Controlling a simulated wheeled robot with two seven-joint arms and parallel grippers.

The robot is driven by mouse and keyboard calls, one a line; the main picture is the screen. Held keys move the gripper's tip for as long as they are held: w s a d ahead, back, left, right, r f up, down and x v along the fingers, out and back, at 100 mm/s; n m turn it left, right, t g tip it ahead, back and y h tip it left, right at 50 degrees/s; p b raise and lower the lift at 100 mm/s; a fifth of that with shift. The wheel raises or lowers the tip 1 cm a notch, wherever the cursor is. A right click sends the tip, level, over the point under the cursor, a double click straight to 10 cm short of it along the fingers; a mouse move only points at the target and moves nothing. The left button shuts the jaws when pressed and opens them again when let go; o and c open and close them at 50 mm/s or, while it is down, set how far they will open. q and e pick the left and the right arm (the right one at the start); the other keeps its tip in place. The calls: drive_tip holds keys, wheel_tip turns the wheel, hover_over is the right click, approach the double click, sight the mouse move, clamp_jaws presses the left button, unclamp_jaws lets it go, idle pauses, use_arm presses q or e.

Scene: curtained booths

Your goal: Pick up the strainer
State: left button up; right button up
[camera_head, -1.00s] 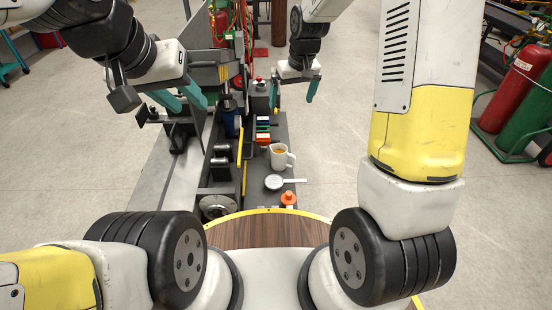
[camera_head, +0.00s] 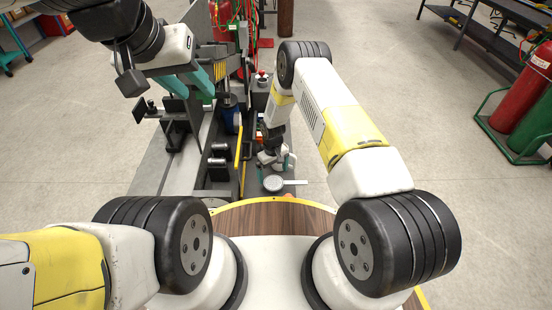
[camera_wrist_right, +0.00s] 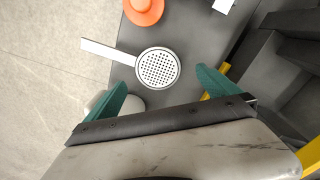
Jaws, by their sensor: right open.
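The strainer (camera_head: 272,184) is a round, pale perforated disc with a flat white handle pointing right, lying on the dark bench top. It also shows in the right wrist view (camera_wrist_right: 158,68), its handle pointing up and left. My right gripper (camera_wrist_right: 161,77) is open above the strainer, its teal fingertips apart on either side of the disc in the picture, with nothing held. In the head view my right gripper (camera_head: 282,160) is just behind the strainer, partly hidden by its own wrist. My left gripper (camera_head: 188,88) is open and empty over the bench's left side.
An orange round object (camera_wrist_right: 144,10) stands near the strainer. A pale round object (camera_wrist_right: 132,103) is partly hidden behind my right gripper. A yellow bar (camera_head: 239,155) and dark fixtures (camera_head: 218,158) stand left of the strainer.

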sight(274, 183)
drive_tip(key=f, duration=0.8)
drive_tip(key=shift+w+d, duration=0.15)
drive_tip(key=shift+d, duration=0.05)
drive_tip(key=shift+c, duration=0.2)
drive_tip(key=c, duration=1.4)
